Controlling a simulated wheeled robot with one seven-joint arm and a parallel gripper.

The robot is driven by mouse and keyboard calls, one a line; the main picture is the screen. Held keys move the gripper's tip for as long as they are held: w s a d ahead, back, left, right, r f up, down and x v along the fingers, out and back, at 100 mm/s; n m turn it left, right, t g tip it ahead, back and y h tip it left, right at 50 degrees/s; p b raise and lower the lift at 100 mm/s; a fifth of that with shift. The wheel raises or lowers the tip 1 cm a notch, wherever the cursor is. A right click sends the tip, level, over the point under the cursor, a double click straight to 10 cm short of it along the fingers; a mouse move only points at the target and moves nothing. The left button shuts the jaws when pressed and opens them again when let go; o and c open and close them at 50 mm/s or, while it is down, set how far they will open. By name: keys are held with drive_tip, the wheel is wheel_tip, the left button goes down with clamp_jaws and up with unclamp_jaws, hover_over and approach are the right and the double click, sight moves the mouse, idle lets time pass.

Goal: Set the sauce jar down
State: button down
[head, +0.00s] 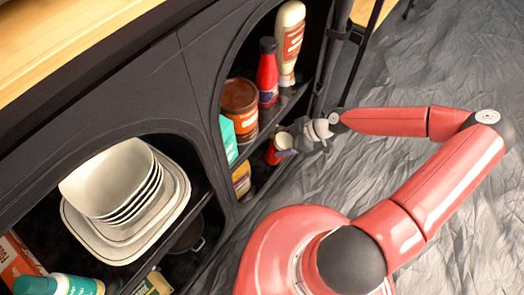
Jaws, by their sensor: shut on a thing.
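My gripper (290,141) reaches in from the right at the opening of the black cabinet's right compartment. It is shut on a small jar, taken as the sauce jar (273,154), which shows a red and yellow side and a pale round end. The jar is tilted and lies at the level of the lower shelf (264,172), below the upper shelf edge. My fingers hide part of it. I cannot tell whether the jar touches the shelf.
The upper shelf holds a brown jar (240,105), a red bottle (267,72), a white bottle (289,42) and a teal box (229,140). A yellow package (241,178) stands left of the sauce jar. A dark cabinet frame (205,110) divides the compartments.

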sight(266, 152)
drive_tip(key=shift+w+a, duration=0.1)
drive_tip(key=shift+a, duration=1.1)
drive_tip(key=f, duration=0.2)
drive_tip(key=a+f, duration=0.1)
drive_tip(key=f+b, duration=0.1)
drive_tip(key=f, duration=0.1)
drive_tip(key=shift+w+a+f, duration=0.2)
drive_tip(key=shift+a+f, duration=0.1)
drive_tip(key=shift+w+a+f+g+h+b, duration=0.1)
drive_tip(key=shift+a+f+h+b, duration=0.15)
drive_tip(key=shift+a+h, duration=0.3)
drive_tip(key=shift+w+a+f+g+h+b, duration=0.15)
drive_tip(key=shift+a+h+b, duration=0.15)
drive_tip(key=shift+a+h, duration=0.3)
drive_tip(key=shift+a+f+g+h+b, duration=0.1)
drive_tip(key=shift+a+f+h+b, duration=0.15)
drive_tip(key=shift+a+h, duration=0.3)
drive_tip(key=shift+c, duration=1.4)
unclamp_jaws()
drive_tip(key=shift+d, duration=0.1)
drive_tip(key=shift+r, duration=0.1)
